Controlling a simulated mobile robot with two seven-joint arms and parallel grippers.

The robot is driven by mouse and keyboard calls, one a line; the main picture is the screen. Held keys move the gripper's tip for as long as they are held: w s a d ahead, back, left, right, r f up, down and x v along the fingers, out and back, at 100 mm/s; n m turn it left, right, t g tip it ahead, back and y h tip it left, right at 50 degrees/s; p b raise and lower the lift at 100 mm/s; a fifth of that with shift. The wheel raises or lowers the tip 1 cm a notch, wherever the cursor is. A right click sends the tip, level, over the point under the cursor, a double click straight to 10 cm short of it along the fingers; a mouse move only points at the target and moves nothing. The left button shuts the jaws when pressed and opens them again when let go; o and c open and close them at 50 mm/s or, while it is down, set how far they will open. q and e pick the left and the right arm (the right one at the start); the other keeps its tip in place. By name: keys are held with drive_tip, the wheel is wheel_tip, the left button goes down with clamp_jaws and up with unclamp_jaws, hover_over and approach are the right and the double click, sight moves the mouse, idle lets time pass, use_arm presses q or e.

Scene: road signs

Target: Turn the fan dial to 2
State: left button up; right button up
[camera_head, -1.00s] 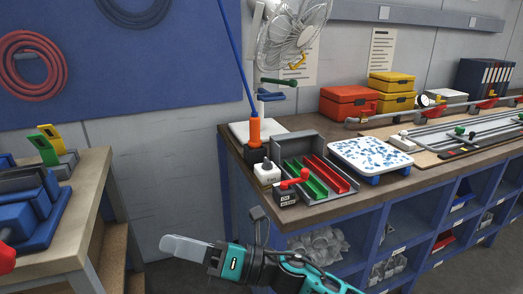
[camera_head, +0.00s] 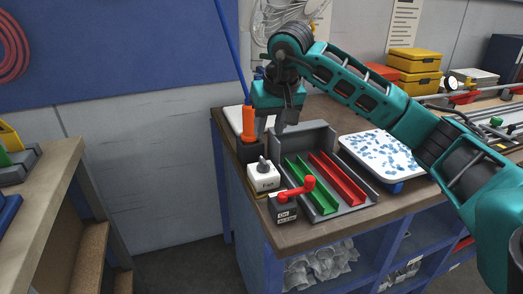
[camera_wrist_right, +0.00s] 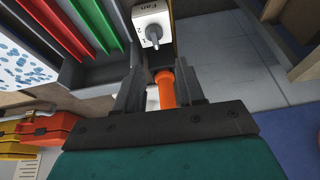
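The fan dial is a grey knob (camera_head: 262,163) on a small white box labelled "Fan" (camera_head: 265,178), near the left end of the workbench. In the right wrist view the knob (camera_wrist_right: 153,34) and box (camera_wrist_right: 152,14) show at the top centre, beyond the fingertips. I cannot read the dial's setting. My right gripper (camera_head: 274,127) points down behind the dial, beside the orange handle, apart from the dial. In the wrist view its fingers (camera_wrist_right: 160,80) stand apart with nothing visibly gripped. The fan (camera_head: 275,12) is partly hidden behind my right arm. My left gripper is not in view.
An orange-handled tool (camera_head: 248,122) stands upright in a dark holder close to my right gripper. A tray with green and red channels (camera_head: 346,200) and a blue-speckled white plate (camera_head: 375,150) lie to the right.

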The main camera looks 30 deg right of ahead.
sight(263, 160)
drive_tip(key=x, duration=0.8)
drive_tip(key=d+x, duration=0.1)
drive_tip(key=x, duration=0.3)
drive_tip(key=shift+w+d+f, duration=0.15)
drive_tip(key=shift+c, duration=0.2)
clamp_jaws()
